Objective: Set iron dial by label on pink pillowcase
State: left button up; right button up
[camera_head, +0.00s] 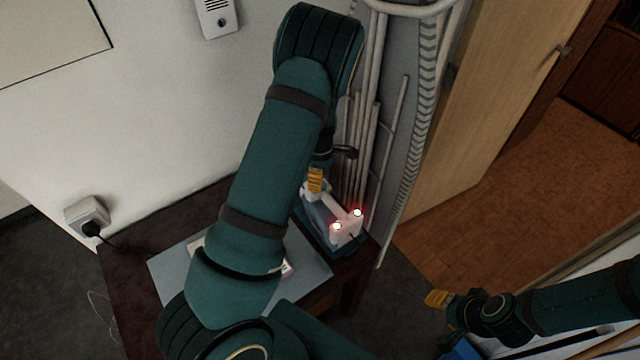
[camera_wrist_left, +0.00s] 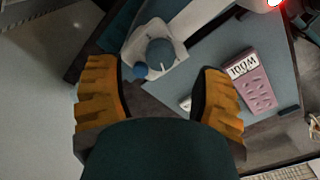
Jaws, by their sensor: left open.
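The white and teal iron (camera_head: 345,233) stands on the small dark table, partly hidden by my left arm. Two red-rimmed lights glow on its end. In the left wrist view, a round blue-grey dial (camera_wrist_left: 160,52) sits on the iron's white body, beside a smaller blue knob (camera_wrist_left: 139,70). The folded pink pillowcase (camera_wrist_left: 258,95) carries a white label (camera_wrist_left: 241,66) that appears upside down and seems to read WOOL. My left gripper (camera_wrist_left: 160,105) is open, its yellow fingers apart from the dial. My right gripper (camera_head: 437,298) is at lower right, its opening unclear.
A grey-blue mat (camera_head: 310,262) covers part of the dark table (camera_head: 125,262). A folded ironing board (camera_head: 408,125) leans behind the iron, close to my left arm. A plugged wall socket (camera_head: 88,214) is at left. Open floor (camera_head: 530,180) lies at right.

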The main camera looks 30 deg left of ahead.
pick_arm(q)
jog(key=shift+f, duration=1.9)
grip_shut()
